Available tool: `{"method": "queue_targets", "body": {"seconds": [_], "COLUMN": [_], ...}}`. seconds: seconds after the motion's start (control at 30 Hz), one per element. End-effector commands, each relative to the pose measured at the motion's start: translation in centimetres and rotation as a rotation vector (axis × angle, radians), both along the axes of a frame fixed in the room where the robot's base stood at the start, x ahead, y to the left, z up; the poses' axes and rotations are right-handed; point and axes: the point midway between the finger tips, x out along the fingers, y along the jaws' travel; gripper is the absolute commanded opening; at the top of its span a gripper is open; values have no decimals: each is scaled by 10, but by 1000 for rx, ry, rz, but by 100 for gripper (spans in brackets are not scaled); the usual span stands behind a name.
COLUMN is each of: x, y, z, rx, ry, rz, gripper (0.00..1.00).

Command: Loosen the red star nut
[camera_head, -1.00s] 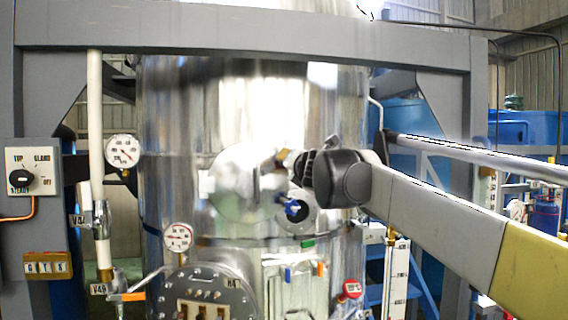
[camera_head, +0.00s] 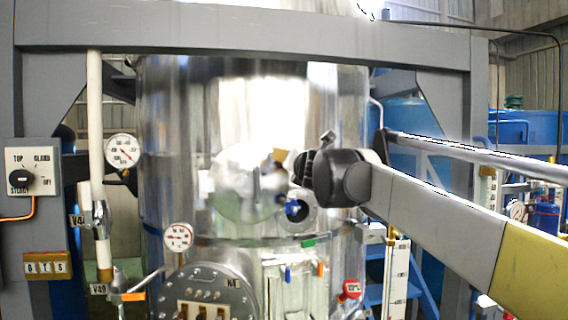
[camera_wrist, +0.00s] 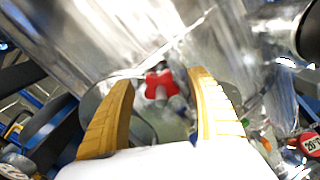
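The red star nut (camera_wrist: 162,84) shows in the wrist view, between and just beyond the tips of my gripper's two yellow fingers. My gripper (camera_wrist: 162,77) is open, with a clear gap around the nut. No contact shows. In the head view my gripper (camera_head: 282,157) is in front of the shiny vessel (camera_head: 180,130). I cannot make out the nut in the head view; my gripper and wrist may hide it.
A blue-handled fitting (camera_head: 293,208) is just below my gripper. A pressure gauge (camera_head: 179,237) and a round flanged cover (camera_head: 208,290) are lower left. A grey frame beam (camera_head: 240,32) crosses above.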

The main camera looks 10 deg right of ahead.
Motion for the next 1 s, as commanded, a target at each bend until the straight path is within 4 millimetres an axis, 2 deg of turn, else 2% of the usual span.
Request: {"method": "queue_targets", "body": {"seconds": [0.23, 0.37, 0.8, 1.0], "x": [-1, -10, -98, -117], "y": [0, 0, 0, 0], "z": [-1, 0, -1, -1], "rx": [0, 0, 0, 0], "ry": [0, 0, 0, 0], "rz": [-1, -1, -1, 0], "gripper": [66, 66, 66, 66]}}
